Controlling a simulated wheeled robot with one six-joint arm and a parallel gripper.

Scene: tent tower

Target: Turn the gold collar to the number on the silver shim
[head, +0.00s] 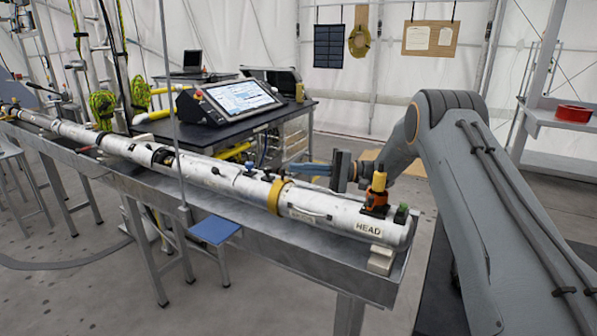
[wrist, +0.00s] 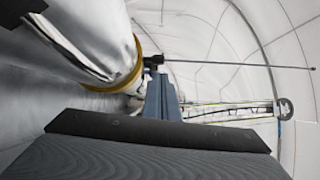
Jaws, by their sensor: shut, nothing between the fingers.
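The gold collar (head: 275,197) is a band around the long white tube (head: 225,180), left of the HEAD label in the head view. It also shows in the wrist view (wrist: 134,72), at the upper left, around the tube. My gripper (head: 290,168) reaches in from the right, behind the tube, with its blue-grey fingers near the collar's upper side. In the wrist view my gripper (wrist: 160,80) is shut and empty, just right of the collar; I cannot tell whether it touches. I cannot pick out the silver shim or read any number on the collar.
An orange-and-black fitting with a yellow top (head: 377,185) stands on the tube's HEAD end, close to my arm. A grey metal bench (head: 320,262) carries the tube. A dark table with a tilted screen (head: 240,97) stands behind. A thin vertical rod (head: 172,100) rises in front.

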